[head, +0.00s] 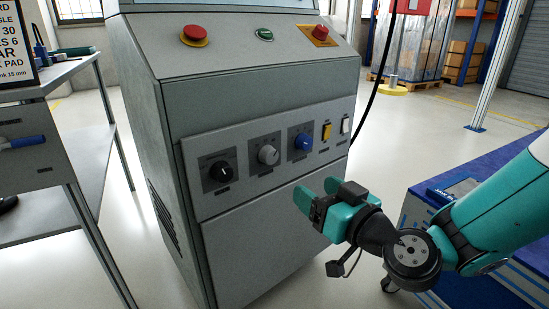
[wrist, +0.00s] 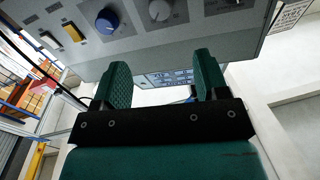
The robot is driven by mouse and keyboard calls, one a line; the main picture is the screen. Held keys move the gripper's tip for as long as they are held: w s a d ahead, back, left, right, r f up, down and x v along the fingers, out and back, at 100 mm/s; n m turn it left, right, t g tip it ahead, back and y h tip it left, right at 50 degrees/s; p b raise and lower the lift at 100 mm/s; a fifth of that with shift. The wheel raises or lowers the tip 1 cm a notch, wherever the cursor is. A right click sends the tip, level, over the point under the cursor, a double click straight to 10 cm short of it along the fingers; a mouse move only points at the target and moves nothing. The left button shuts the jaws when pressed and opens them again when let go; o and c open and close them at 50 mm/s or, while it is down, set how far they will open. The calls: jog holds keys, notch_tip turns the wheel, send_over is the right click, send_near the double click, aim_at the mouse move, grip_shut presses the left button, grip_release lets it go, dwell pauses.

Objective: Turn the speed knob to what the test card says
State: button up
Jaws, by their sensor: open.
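In the wrist view the blue knob (wrist: 107,21) and grey knob (wrist: 160,10) show upside down at the top. The test card (head: 18,45) is cut off at the left edge; "30" and "15 mm" can be read. My gripper (head: 318,192) is open and empty, below and right of the knobs, apart from the panel.
A yellow switch (head: 327,131) and a white switch (head: 346,125) sit right of the knobs. Red buttons (head: 194,36) (head: 320,33) and a green button (head: 264,34) are on the sloped top. A grey bench (head: 75,70) stands left and a blue cart (head: 420,195) right.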

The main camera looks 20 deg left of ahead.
aim_at(272, 158)
jog(key=p+x, duration=0.2)
jog(key=x, duration=1.1)
jog(key=shift+a, duration=0.25)
jog(key=shift+w+a, duration=0.35)
jog(key=shift+a, duration=0.1)
jog(key=c, duration=0.9)
